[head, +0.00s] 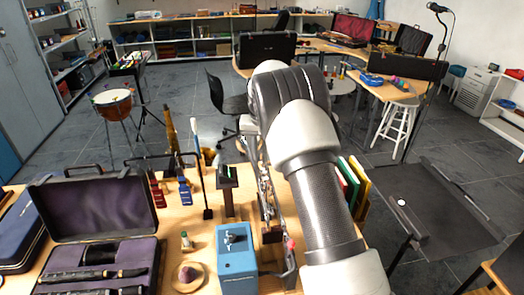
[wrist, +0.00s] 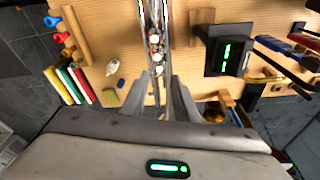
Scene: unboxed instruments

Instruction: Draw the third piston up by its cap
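A silver valved brass instrument (wrist: 153,20) runs down the middle of the wrist view, with several small round pale valve caps (wrist: 155,45) in a row. Part of it shows in the head view (head: 267,200), left of my arm. My gripper (wrist: 159,85) has its two grey fingers apart, one on each side of the instrument's line, near the lowest visible caps. I cannot tell which cap is the third piston's, or whether a finger touches it. No piston is visibly drawn up. The fingers are hidden or not distinguishable in the head view.
A dark device with a green display (wrist: 230,52) stands to the instrument's right in the wrist view. Coloured books (wrist: 72,84) stand at left. In the head view, a blue box (head: 236,262) and an open purple-lined case (head: 97,210) occupy the bench's front and left.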

